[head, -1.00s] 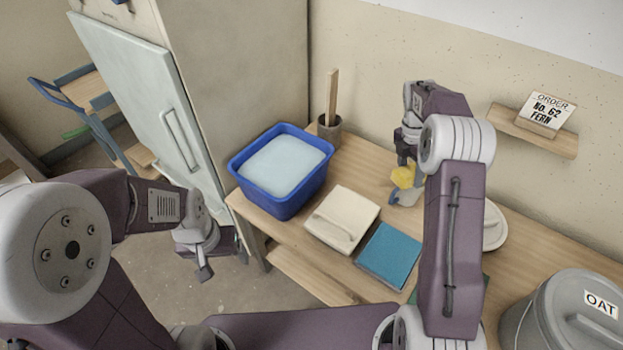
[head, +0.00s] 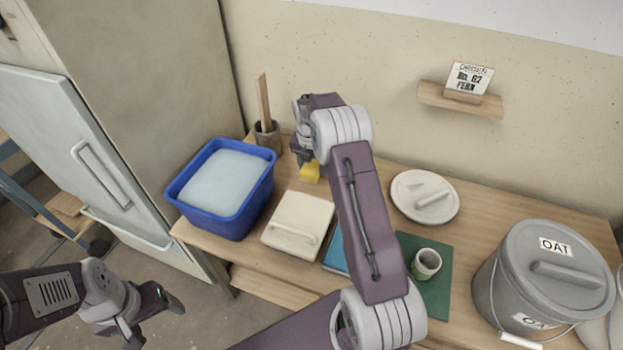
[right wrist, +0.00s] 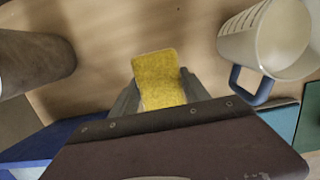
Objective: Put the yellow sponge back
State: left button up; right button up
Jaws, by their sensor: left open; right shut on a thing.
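The yellow sponge (head: 310,172) is in my right gripper (head: 305,158), at the back of the bench to the right of the brown tool pot (head: 268,138). In the right wrist view the sponge (right wrist: 159,80) stands between both fingertips, with the gripper shut on it. I cannot tell whether it touches the bench. My left gripper (head: 155,318) is open and empty, off the bench at the lower left.
A pale mug (right wrist: 270,40) with a blue handle is close right of the sponge.

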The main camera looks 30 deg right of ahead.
aim_at(310, 169)
notch_tip(310, 169, down, 5)
jog(key=shift+r+b, duration=0.1)
jog(key=shift+b, duration=0.5)
jog(key=o, duration=1.3)
jog(key=r+p, duration=0.1)
jog(key=r, duration=0.3)
jog(key=a+r+p, duration=0.1)
jog(key=r, duration=0.3)
jog(key=s+r, duration=0.1)
jog(key=r, duration=0.3)
jog(key=shift+s+a+p, duration=0.1)
jog(key=shift+a+p, duration=0.1)
jog(key=shift+p, duration=0.2)
